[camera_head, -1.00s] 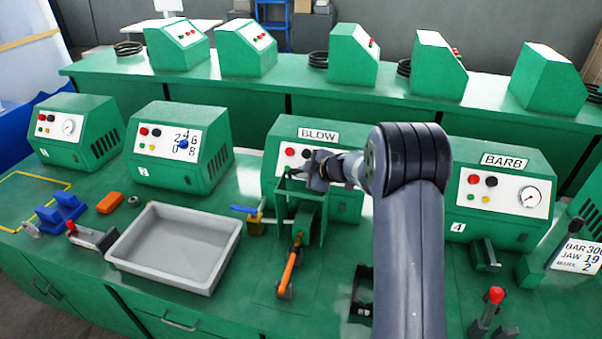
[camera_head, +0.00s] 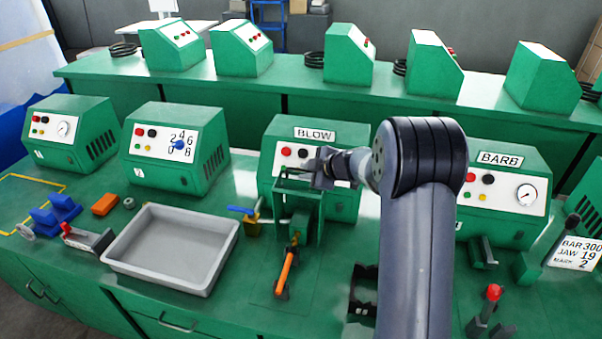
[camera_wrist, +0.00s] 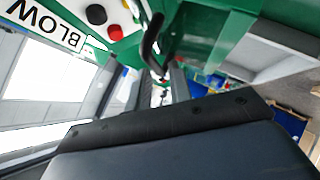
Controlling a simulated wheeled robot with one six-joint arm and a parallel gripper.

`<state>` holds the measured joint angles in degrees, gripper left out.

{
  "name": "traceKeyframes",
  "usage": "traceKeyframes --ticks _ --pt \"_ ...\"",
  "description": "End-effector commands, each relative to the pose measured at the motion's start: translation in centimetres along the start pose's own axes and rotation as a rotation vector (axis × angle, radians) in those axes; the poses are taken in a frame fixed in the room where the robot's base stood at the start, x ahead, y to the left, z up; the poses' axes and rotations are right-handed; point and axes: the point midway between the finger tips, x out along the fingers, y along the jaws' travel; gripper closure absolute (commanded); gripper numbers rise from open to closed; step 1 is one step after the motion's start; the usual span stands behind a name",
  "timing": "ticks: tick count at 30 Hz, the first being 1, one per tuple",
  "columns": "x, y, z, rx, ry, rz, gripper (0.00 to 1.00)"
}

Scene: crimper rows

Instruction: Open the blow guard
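The blow guard (camera_head: 283,208) is a green frame in front of the green machine labelled BLOW (camera_head: 315,133). It stands upright over a small green fixture on the bench, and looks closed. My gripper (camera_head: 318,170) is at the guard's upper right edge, close to the BLOW panel. In the wrist view, my gripper's fingers (camera_wrist: 163,88) point toward a dark curved bar (camera_wrist: 152,42), which may be the guard's handle. I cannot tell whether the fingers touch it or how far apart they are. My arm hides the bench to the right of the guard.
An orange-handled lever (camera_head: 286,270) lies in front of the guard. A blue-handled valve (camera_head: 250,220) stands just left of it. A grey tray (camera_head: 172,282) is further left. The BARB machine (camera_head: 500,205) stands to the right, beyond my arm.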

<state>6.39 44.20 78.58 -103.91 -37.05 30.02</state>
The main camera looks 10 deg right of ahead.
Motion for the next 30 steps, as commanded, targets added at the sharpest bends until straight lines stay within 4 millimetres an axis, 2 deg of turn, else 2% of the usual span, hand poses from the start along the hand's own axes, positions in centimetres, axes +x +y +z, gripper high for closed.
traceKeyframes --ticks 6,13,24,28,30 --pt "-4.2 0.0 0.1 0.0 -0.002 0.002 0.8" --pt "-6.9 0.0 0.1 -0.001 -0.001 0.0 0.8" --pt "-7.4 -0.1 0.0 0.0 0.0 -0.002 0.81" --pt "-7.0 -0.2 0.0 0.033 0.011 -0.004 0.92" --pt "-6.3 -0.4 -0.2 0.103 0.033 -0.011 0.97"
